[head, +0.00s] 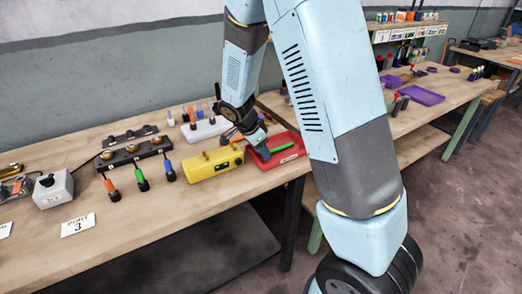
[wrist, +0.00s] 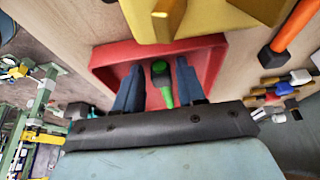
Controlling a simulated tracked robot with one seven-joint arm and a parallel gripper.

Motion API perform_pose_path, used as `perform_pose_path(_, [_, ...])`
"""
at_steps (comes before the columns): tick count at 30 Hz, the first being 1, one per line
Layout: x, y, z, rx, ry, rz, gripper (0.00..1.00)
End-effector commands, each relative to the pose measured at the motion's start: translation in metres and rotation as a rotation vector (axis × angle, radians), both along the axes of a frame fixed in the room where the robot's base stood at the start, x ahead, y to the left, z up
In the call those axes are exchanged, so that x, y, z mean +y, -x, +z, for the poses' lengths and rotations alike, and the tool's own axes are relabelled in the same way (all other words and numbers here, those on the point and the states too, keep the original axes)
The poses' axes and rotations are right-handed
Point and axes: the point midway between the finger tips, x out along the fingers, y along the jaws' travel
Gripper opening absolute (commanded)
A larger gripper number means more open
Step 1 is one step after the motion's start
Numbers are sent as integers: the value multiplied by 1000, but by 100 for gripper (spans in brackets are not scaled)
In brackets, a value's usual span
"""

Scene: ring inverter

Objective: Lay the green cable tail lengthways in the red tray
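The red tray (head: 293,156) stands on the bench near its front edge. The green cable tail (head: 285,147) lies inside it, roughly along its length. In the wrist view, the tail (wrist: 164,94) has a black end that sits between my gripper's two dark fingers (wrist: 158,72). Gaps show on both sides, so my gripper is open around the tail and not touching it. In the head view, my gripper (head: 263,152) is low over the tray's left end. The tail's other end is hidden behind the gripper body in the wrist view.
A yellow device (head: 213,164) stands close against the tray's left end. A dark block (head: 133,154) with orange, green and blue cable ends lies further left. A white block (head: 205,130) stands behind. Another bench with purple trays (head: 422,95) is at the right.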

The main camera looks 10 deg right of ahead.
Motion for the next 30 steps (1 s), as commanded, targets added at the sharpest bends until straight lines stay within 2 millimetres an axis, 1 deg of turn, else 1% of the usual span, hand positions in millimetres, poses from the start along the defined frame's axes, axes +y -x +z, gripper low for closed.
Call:
perform_pose_path(1, [0,0,0,0,0,0,45])
perform_pose_path(4, [0,0,0,0,0,0,54])
perform_pose_path(11, [0,0,0,0,0,-1,54])
perform_pose_path(16, [3,1,9,-1,0,-1,54])
perform_pose_path(20, [10,2,27,-4,-2,1,54])
perform_pose_path(30, [35,10,88,-3,-2,0,54])
